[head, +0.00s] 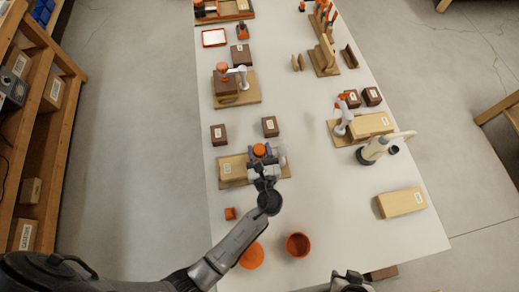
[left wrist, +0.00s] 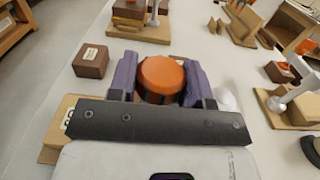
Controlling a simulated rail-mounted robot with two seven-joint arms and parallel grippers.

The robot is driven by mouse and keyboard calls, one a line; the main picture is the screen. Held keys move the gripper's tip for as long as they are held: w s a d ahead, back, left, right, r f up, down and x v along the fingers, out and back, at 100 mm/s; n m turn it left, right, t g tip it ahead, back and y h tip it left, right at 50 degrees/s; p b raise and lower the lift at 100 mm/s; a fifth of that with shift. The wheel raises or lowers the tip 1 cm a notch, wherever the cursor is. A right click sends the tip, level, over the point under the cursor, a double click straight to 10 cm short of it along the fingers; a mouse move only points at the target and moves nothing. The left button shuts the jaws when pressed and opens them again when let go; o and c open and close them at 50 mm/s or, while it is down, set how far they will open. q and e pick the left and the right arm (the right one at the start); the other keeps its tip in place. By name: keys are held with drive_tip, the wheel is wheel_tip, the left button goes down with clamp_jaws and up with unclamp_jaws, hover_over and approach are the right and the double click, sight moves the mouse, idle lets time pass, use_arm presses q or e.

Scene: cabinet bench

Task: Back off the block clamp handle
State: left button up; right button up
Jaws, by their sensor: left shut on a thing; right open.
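The block clamp handle shows as an orange round cap (head: 259,150) with a dark side, standing at the near left of the bench. It also shows in the left wrist view (left wrist: 162,73), between two purple fingers. My left gripper (head: 263,157) is shut on this handle from the near side, one finger at each flank. The clamp's wooden base board (head: 228,184) and pale block (head: 232,167) show to the left of the gripper. The clamp body under the cap is largely hidden by my gripper. My right gripper (head: 350,281) is at the bottom edge, partly out of view.
Two brown blocks (head: 219,134) (head: 270,126) lie beyond the clamp. A small orange piece (head: 231,213), an orange disc (head: 251,256) and an orange cup (head: 298,244) are nearer. Another clamp station (head: 345,137) and a loose pale block (head: 401,202) stand right. The bench middle is clear.

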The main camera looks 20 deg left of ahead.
idle(0.3)
use_arm(q)
drive_tip(key=o, duration=0.9)
drive_tip(key=shift+o, duration=0.2)
